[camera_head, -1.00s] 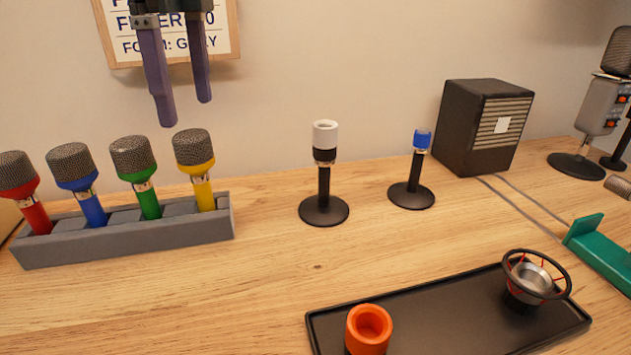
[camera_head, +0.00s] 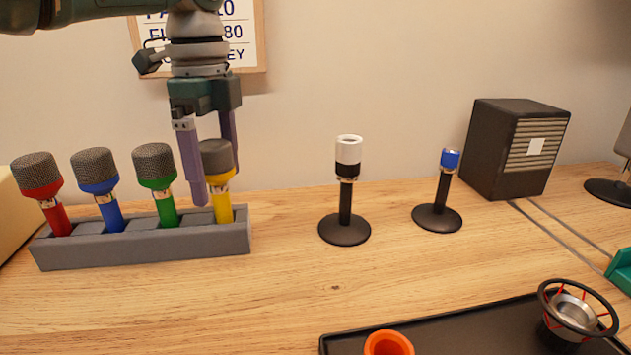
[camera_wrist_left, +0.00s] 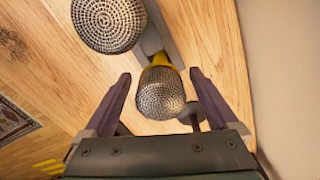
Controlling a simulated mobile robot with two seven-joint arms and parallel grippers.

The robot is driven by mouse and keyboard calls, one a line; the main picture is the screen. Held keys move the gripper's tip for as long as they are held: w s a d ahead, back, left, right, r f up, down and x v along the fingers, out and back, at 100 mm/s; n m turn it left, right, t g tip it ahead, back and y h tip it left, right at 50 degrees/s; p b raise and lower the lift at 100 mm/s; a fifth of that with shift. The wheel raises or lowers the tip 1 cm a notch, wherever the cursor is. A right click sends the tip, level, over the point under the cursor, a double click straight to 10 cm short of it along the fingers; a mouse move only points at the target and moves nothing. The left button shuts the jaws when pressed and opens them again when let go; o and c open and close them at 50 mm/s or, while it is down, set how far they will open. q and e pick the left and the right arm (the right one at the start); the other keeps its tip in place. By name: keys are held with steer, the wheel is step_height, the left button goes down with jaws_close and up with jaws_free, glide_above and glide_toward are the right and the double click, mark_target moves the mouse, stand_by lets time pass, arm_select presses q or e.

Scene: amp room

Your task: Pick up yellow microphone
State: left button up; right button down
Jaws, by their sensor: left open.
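The yellow microphone (camera_head: 223,205) stands upright in the right end slot of a grey rack (camera_head: 150,245), its dark mesh head on top. My left gripper (camera_head: 217,172) is open and points down at the yellow microphone, with its purple fingers on either side of the mesh head. In the left wrist view the yellow microphone's head (camera_wrist_left: 161,93) shows between the two open fingertips (camera_wrist_left: 160,80), and no grip on it is visible. My right gripper is not in view.
Green (camera_head: 157,180), blue (camera_head: 98,185) and red (camera_head: 42,185) microphones stand left of it in the rack. A stand with a white top (camera_head: 346,190), a blue-topped stand (camera_head: 443,190) and a black amp (camera_head: 512,150) are to the right. A black tray (camera_head: 470,330) lies in front.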

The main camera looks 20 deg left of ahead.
arm_select(q)
jaws_close()
stand_by(0.8)
